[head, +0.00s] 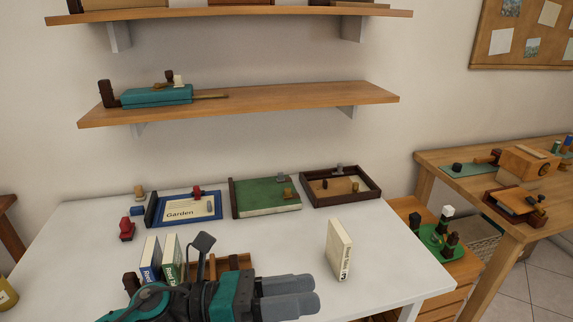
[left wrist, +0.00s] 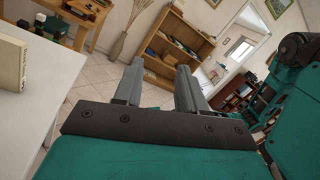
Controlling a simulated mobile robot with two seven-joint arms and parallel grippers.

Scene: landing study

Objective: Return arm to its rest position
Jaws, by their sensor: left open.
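My left gripper (head: 290,297) is over the front of the white desk (head: 85,235) in the head view, its fingers pointing right. It is open, and nothing shows between its fingers. The left wrist view also shows the left gripper (left wrist: 160,88) with two grey fingers apart and the room's floor beyond. A cream book (head: 338,250) stands upright on the desk to the right of the fingertips, apart from them. It shows at the left edge of the left wrist view (left wrist: 10,65). My right gripper is not in view.
Two upright books (head: 151,258) stand close behind my left arm, near a wooden tray (head: 240,262). A blue Garden frame (head: 190,209), a green book (head: 262,200) and a dark-rimmed tray (head: 372,192) lie along the back. A shelf (head: 300,97) is above. Desk space around the cream book is clear.

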